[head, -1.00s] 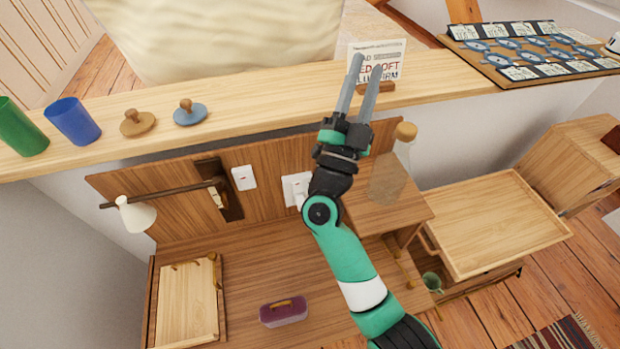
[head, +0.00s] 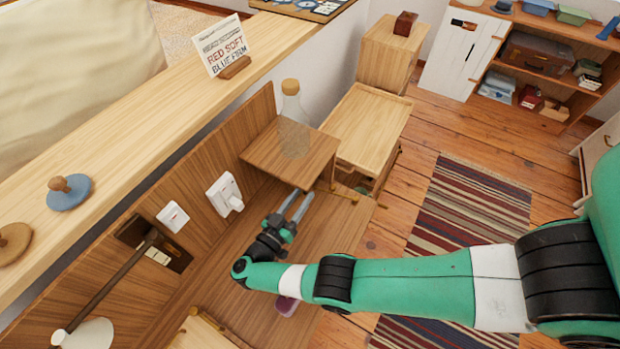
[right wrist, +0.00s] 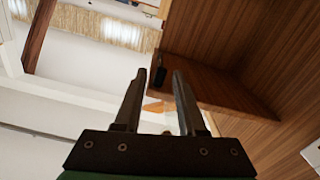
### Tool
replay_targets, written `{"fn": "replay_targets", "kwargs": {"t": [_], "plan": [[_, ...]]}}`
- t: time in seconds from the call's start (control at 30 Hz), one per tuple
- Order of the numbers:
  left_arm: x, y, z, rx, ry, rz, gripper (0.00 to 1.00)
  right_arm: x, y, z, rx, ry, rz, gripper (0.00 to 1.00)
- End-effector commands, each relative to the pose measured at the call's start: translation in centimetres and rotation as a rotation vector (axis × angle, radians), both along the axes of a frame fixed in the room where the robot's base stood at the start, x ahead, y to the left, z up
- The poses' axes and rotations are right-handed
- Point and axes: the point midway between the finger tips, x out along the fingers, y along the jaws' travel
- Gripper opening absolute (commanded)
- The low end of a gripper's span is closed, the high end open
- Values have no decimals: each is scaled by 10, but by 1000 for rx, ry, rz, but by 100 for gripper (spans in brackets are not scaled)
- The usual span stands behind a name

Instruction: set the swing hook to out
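My right gripper (head: 302,194) is low over the desk, beside the front of the small wooden shelf (head: 265,160). Its two fingers are apart with nothing seen between them. In the right wrist view the open fingers (right wrist: 158,76) point toward the edge of a brown wooden board (right wrist: 215,85). A small dark piece (right wrist: 160,77) shows at that edge, between the fingertips in the picture; I cannot tell whether it is the swing hook. Small brass-coloured fittings (head: 355,199) show right of the gripper. No swing hook can be made out for certain. My left gripper is out of view.
A glass bottle with a cork (head: 291,115) stands on the shelf. A white socket with a plug (head: 225,192) and a switch (head: 173,216) are on the back panel. A wall lamp (head: 85,335) is at lower left. A purple box (head: 287,305) is partly behind my arm.

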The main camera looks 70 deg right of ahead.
Motion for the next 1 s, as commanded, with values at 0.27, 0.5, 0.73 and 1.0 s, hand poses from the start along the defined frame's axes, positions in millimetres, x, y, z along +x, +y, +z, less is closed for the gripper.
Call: {"fn": "replay_targets", "kwargs": {"t": [0.27, 0.5, 0.73, 1.0], "plan": [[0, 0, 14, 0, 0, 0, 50, -8, -51, 1, 1, 0, -2, 40], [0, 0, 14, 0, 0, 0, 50, -8, -60, 0, -1, -1, 1, 40], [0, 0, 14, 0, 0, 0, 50, -8, -59, 0, 0, -2, 1, 20], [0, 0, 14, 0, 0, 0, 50, -8, -59, 0, 0, -1, 1, 0]]}}
